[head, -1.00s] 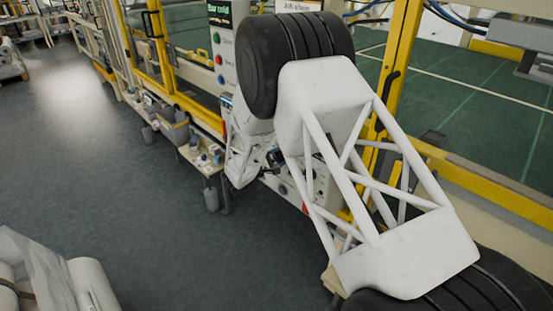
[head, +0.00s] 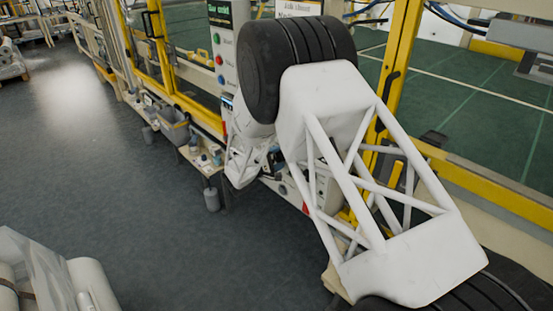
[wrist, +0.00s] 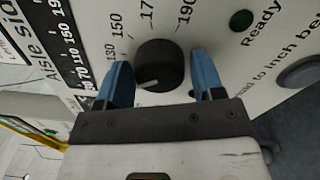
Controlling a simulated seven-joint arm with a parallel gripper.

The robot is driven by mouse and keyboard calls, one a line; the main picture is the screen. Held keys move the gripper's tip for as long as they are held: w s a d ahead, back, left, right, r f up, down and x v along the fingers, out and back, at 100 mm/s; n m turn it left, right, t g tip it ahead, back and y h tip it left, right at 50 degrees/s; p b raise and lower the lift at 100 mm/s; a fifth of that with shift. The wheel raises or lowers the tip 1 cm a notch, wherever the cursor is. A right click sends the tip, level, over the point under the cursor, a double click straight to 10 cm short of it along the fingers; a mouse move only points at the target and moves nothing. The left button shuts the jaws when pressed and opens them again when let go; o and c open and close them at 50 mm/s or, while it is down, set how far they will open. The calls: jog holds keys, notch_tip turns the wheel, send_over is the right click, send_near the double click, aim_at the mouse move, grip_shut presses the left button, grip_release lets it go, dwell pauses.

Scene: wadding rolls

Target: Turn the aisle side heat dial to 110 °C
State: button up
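The heat dial (wrist: 160,64) is a round black knob on a white panel in the wrist view. Its white pointer mark is on the lower left of the knob. Printed numbers including 130, 150, 170 and 190 show around its upper side; the other scale numbers are hidden by my gripper. My gripper (wrist: 162,58) has its two blue fingers apart, one on each side of the dial. A gap shows beside the right finger; contact at the left finger is unclear. In the head view my arm hides the dial and the fingertips.
A black strip with white numbers (wrist: 65,35) is left of the dial, near the printed "Aisle side". A green "Ready" lamp (wrist: 241,20) and a dark button (wrist: 299,72) are to the right. The head view shows a yellow-framed machine (head: 392,80) and open floor (head: 130,220).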

jog(key=shift+o, duration=0.9)
jog(key=v, duration=0.7)
jog(key=shift+s+a, duration=0.3)
jog(key=shift+r, duration=0.1)
jog(key=s+d+r+m+g+y, duration=0.1)
jog(key=s+d+r+m+g, duration=0.35)
jog(key=s+d+r, duration=0.55)
jog(key=s+d+r+m+g+y, duration=0.1)
jog(key=s+d+r+m+g, duration=0.2)
jog(key=s+d+r+g, duration=0.7)
jog(key=s+d+r+m+t+y, duration=0.1)
jog(key=s+d+m+y, duration=0.1)
jog(key=s, duration=0.7)
jog(key=s+d+r+m+t+y, duration=0.1)
jog(key=s+d+r+t+y, duration=0.1)
jog(key=s+y, duration=0.3)
jog(key=s+d+r+m+t+y, duration=0.1)
jog(key=s+d+r+m+y, duration=0.1)
jog(key=s, duration=1.2)
jog(key=shift+d+m+y, duration=0.35)
jog(key=shift+d+y, duration=0.2)
jog(key=shift+y, duration=0.35)
